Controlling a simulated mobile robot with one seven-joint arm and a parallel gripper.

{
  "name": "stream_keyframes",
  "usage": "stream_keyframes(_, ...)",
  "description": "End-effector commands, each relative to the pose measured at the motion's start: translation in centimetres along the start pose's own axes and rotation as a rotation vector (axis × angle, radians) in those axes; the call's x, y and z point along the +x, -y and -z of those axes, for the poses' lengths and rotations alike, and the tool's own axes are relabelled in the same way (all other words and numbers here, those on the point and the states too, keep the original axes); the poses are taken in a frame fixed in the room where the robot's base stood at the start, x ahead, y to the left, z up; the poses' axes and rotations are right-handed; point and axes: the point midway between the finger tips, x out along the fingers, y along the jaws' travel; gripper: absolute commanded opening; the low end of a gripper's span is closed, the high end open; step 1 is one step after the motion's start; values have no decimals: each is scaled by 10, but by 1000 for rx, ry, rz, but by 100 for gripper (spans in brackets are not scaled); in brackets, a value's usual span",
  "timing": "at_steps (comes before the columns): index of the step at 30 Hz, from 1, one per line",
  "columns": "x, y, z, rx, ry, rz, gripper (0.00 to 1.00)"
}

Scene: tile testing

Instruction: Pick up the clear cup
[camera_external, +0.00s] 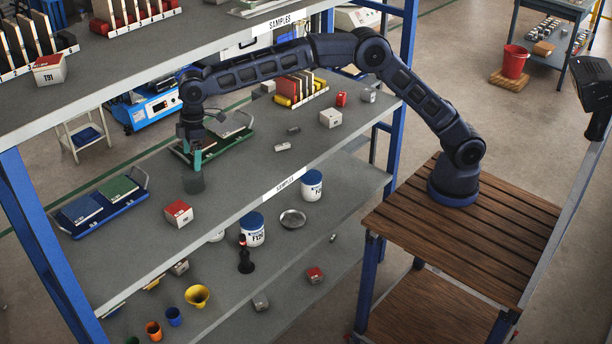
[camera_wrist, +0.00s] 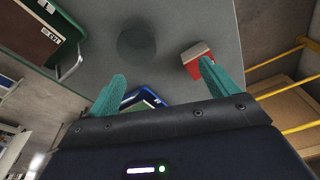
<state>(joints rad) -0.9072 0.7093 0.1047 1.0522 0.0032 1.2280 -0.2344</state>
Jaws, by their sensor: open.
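The clear cup (camera_external: 194,183) looks dark and see-through, and stands upright on the middle grey shelf in the external view. In the wrist view the cup (camera_wrist: 137,43) shows as a dark round shape beyond the fingertips, a little left of the middle between them. My gripper (camera_external: 191,158) points down just above the cup, with its teal fingers close to the rim. In the wrist view my gripper (camera_wrist: 162,72) has its two teal fingers spread apart with nothing between them. I cannot tell whether a finger touches the cup.
A red and white box (camera_external: 179,213) stands near the cup, and shows by the right finger in the wrist view (camera_wrist: 195,62). A blue tray (camera_external: 85,222) lies left and a green tray (camera_external: 240,142) lies behind. The upper shelf (camera_external: 120,55) overhangs at upper left.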

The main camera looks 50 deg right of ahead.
Motion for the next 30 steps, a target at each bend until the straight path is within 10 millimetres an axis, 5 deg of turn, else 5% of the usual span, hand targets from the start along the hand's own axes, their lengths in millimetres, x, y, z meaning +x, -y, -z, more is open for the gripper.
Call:
stream_keyframes(5,12,-29,-5,35,17,-40,86)
stream_keyframes(30,98,-39,-14,35,19,-40,86)
